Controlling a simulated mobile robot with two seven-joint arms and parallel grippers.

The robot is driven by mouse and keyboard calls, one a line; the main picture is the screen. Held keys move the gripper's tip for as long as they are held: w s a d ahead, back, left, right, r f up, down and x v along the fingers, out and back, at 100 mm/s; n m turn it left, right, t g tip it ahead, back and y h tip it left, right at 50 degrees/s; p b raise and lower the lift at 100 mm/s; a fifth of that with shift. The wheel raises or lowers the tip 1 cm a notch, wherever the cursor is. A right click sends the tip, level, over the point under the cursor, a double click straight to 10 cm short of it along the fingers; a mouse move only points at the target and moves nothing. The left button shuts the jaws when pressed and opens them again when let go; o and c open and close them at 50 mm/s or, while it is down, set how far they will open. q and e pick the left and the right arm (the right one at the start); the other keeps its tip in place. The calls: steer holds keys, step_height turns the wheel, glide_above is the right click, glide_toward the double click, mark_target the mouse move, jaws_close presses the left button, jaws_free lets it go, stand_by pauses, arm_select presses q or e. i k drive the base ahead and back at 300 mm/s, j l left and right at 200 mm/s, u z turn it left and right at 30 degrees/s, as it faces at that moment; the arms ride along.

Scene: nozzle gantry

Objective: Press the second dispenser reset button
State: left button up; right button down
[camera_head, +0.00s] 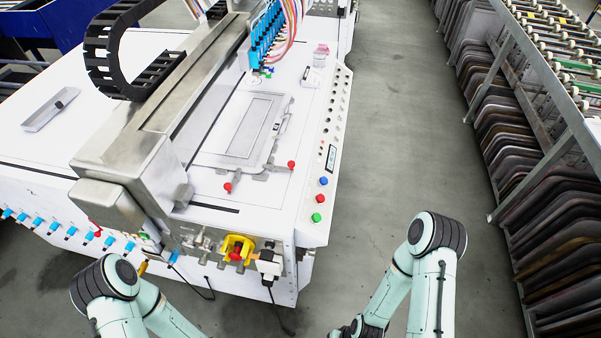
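A white machine (262,205) with a metal gantry (150,130) fills the left and middle of the head view. A control panel (311,180) runs along its right edge. A row of small dark buttons (335,100) continues towards the far end; I cannot tell which one is the second dispenser reset. Blue dispenser nozzles (264,38) with coloured tubes hang from the gantry. Both my arms show at the bottom edge, but neither gripper is in view.
A yellow guard with a red knob (237,250) and fittings are on the machine's front face. Red-knobbed clamps (290,164) stand on the bed. A rack of dark boards (535,180) stands at the right. Clear grey floor (400,130) lies between.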

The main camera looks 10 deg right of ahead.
mark_target(324, 180)
steer(key=i+l+u, duration=0.15)
steer(key=l, duration=0.15)
steer(key=l+u, duration=0.2)
steer(key=l, duration=0.15)
steer(key=i+l+u, duration=0.15)
steer(key=l, duration=0.2)
steer(key=i+l, duration=0.1)
steer(key=l, duration=0.55)
steer(key=i+l+u, duration=0.1)
steer(key=l, duration=0.55)
